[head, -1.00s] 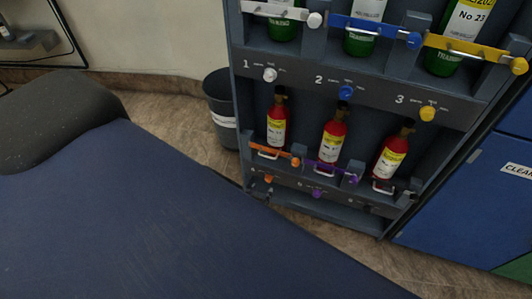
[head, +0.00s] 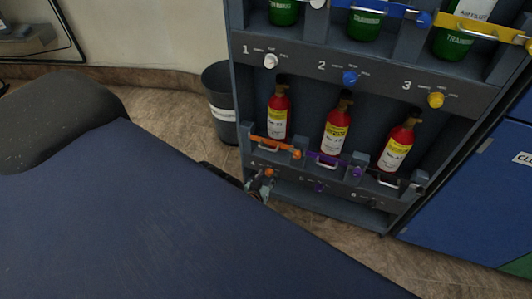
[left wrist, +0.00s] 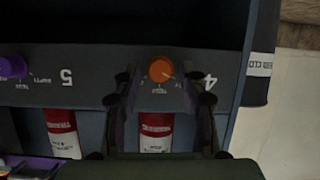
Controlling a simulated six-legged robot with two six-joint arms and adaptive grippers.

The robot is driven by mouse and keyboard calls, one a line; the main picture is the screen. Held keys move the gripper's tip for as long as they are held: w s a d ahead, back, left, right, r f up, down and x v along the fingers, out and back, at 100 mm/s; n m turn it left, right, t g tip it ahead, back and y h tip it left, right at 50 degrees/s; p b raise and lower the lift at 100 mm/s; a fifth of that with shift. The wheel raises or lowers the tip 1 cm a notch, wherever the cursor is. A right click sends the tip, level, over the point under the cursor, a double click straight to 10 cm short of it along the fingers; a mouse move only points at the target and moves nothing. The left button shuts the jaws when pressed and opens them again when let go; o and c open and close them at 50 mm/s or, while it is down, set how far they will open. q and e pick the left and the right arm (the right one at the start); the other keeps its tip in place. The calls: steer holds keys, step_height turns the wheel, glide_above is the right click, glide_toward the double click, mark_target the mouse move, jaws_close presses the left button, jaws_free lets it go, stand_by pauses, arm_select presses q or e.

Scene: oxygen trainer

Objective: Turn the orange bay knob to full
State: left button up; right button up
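The orange bay knob (head: 268,173) sits on the lower strip of the dark rack, below the bay with the orange bar. In the left wrist view, which shows the rack upside down, the orange knob (left wrist: 161,69) is beside the number 4. My left gripper (left wrist: 159,82) is open, with one finger on each side of the knob in the picture. Contact cannot be told. In the head view my left gripper (head: 258,184) is low at the rack's left edge, close to the knob and partly hidden by my blue body. The knob's setting is too small to read. My right gripper is not in view.
Red bottles (head: 336,131) stand in the bays above, held by orange (head: 270,147), purple (head: 325,159) and black bars. A purple knob (left wrist: 13,67) is beside number 5. A grey bin (head: 218,85) stands left of the rack. Blue cabinets (head: 465,190) stand right.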

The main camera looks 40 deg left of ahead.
arm_select(q)
jaws_close()
steer(key=shift+d+m+y, duration=0.1)
steer(key=shift+m+y, duration=1)
steer(key=shift+m, duration=0.2)
steer(key=shift+o, duration=1.1)
jaws_free()
steer(key=shift+w, duration=0.1)
